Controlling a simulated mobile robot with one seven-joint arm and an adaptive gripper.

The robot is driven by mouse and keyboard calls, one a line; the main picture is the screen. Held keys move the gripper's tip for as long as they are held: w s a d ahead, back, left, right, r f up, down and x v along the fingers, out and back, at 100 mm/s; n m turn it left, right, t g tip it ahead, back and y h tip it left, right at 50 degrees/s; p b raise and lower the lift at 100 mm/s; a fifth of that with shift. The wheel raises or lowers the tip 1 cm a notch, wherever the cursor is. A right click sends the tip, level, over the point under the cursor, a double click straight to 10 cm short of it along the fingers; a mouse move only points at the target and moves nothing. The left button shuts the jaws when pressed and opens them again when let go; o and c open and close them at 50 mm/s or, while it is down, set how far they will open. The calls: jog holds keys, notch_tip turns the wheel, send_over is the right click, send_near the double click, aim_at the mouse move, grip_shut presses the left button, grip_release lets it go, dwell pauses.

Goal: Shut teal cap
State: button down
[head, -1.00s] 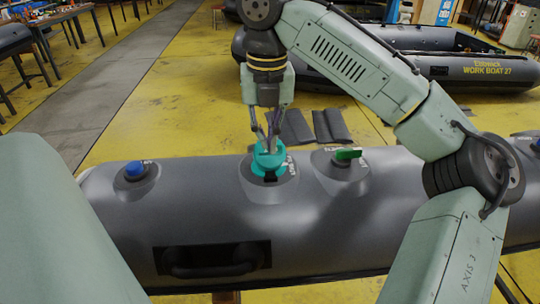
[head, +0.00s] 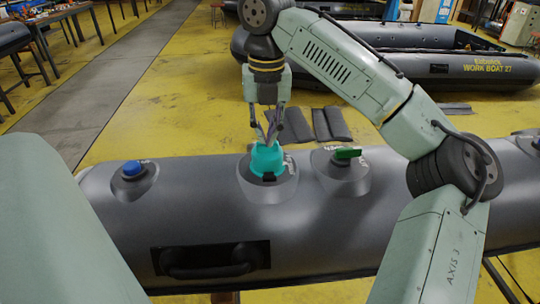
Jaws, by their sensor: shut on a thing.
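The teal cap (head: 267,158) sits on a round grey valve patch on top of the dark grey inflatable tube (head: 350,220). A small black tab (head: 268,177) shows at the front of its base. My gripper (head: 268,140) points down from above, its fingers closed together on the top of the teal cap. The fingertips partly cover the cap's upper edge. I cannot tell from this view whether the cap is fully seated.
A black carry handle (head: 212,261) is on the tube's front. Dark pads (head: 330,124) lie on the yellow floor behind.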

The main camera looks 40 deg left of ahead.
jog(key=shift+s+d+f+h, duration=0.15)
jog(key=shift+d+f, duration=0.05)
jog(key=shift+f, duration=0.2)
jog(key=shift+s+d+f+h, duration=0.1)
jog(key=shift+d+f+h, duration=0.1)
jog(key=shift+f, duration=0.2)
jog(key=shift+w+a+r, duration=0.1)
jog(key=shift+w+r, duration=0.05)
jog(key=shift+r, duration=3.6)
